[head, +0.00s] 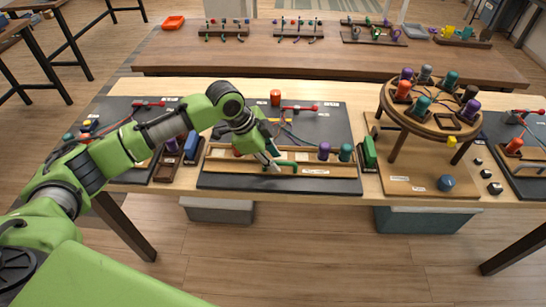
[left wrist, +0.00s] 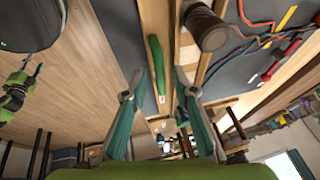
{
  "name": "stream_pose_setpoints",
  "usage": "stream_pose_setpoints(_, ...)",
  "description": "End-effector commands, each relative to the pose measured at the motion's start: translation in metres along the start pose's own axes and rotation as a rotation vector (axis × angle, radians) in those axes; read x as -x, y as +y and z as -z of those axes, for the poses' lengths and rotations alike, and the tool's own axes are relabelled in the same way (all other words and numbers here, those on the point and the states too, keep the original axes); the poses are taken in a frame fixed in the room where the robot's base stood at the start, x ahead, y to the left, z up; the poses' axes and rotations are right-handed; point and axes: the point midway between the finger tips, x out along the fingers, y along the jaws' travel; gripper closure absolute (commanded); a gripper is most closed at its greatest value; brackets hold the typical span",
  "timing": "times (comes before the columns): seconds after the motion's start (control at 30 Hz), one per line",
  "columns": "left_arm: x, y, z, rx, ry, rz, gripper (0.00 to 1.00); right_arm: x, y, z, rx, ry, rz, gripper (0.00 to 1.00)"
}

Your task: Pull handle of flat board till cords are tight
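The flat wooden board (head: 312,171) lies along the front of a dark mat in the middle of the table. A green handle (head: 291,167) stands on it, and it also shows in the left wrist view (left wrist: 157,65). My left gripper (head: 273,163) is low over the board, just left of the handle. In the left wrist view its two fingers (left wrist: 158,92) are spread, with the handle beyond and between their tips, and nothing gripped. Coloured cords (left wrist: 262,35) lie on the mat behind the board. The gripper and wrist hide part of the cords in the head view.
Purple (head: 324,151) and green (head: 346,152) bobbins stand at the board's right. A round wooden stand (head: 395,112) with several bobbins is further right. A green block (head: 369,152) stands beside the mat. A green and black part at the wrist view's left edge may be my right arm.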

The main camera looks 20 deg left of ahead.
Motion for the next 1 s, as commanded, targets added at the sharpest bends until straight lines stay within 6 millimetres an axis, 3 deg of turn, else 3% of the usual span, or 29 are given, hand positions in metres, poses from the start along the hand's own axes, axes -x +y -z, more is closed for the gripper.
stream_pose_setpoints(0.23,-0.001,0.000,0.000,0.000,0.000,0.000,0.76,0.000,0.002,-0.001,0.001,-0.001,-0.002,0.60)
stream_pose_setpoints(0.33,-0.001,0.000,0.000,0.000,0.000,0.000,1.00,0.000,0.002,-0.001,0.002,-0.001,-0.003,0.60)
stream_pose_setpoints(0.57,0.001,0.003,0.001,0.000,-0.001,-0.001,1.00,0.004,0.003,-0.001,0.002,-0.001,-0.003,0.60)
stream_pose_setpoints(0.8,0.009,0.039,0.003,0.000,-0.004,-0.007,1.00,0.029,0.003,0.001,0.001,-0.001,-0.003,0.60)
stream_pose_setpoints(1.0,0.008,0.051,0.004,0.001,-0.002,-0.006,1.00,0.032,0.003,-0.001,0.001,-0.004,-0.003,0.60)
